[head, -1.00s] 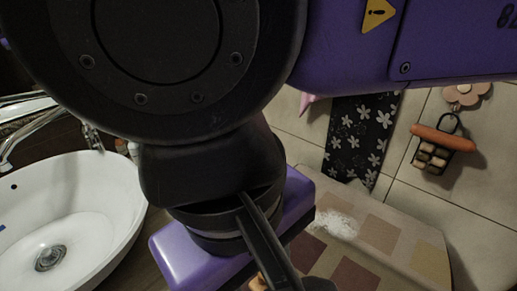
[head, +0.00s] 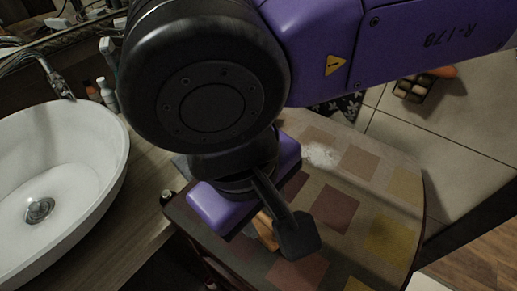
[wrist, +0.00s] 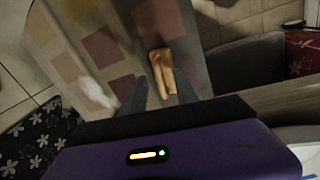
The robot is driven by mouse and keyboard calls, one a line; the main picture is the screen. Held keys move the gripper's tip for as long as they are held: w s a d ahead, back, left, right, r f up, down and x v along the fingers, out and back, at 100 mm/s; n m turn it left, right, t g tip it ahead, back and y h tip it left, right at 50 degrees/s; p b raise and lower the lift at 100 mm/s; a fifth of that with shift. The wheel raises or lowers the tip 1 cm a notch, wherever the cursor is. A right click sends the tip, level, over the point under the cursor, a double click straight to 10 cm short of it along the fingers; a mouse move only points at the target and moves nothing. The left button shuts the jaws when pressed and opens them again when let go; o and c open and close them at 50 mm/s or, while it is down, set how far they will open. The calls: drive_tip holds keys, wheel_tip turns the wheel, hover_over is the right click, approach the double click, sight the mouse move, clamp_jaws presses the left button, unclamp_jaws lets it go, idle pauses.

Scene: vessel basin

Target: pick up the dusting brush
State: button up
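A tan wooden object, which looks like the dusting brush (wrist: 162,70), lies on a patchwork-covered surface (wrist: 60,40) in the wrist view. In the head view the brush (head: 266,232) is mostly hidden behind my gripper, with only a tan part showing. My gripper (wrist: 160,90) is above the brush, its two dark fingers spread apart. The brush appears between and beyond the fingertips in the wrist view. I cannot tell how much height separates them, and nothing appears gripped.
A white basin (head: 65,165) stands on a wooden counter (head: 148,185) at left, with small bottles (head: 106,94) behind it. A white powdery patch (head: 320,155) lies on the patchwork surface.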

clamp_jaws()
idle(1.3)
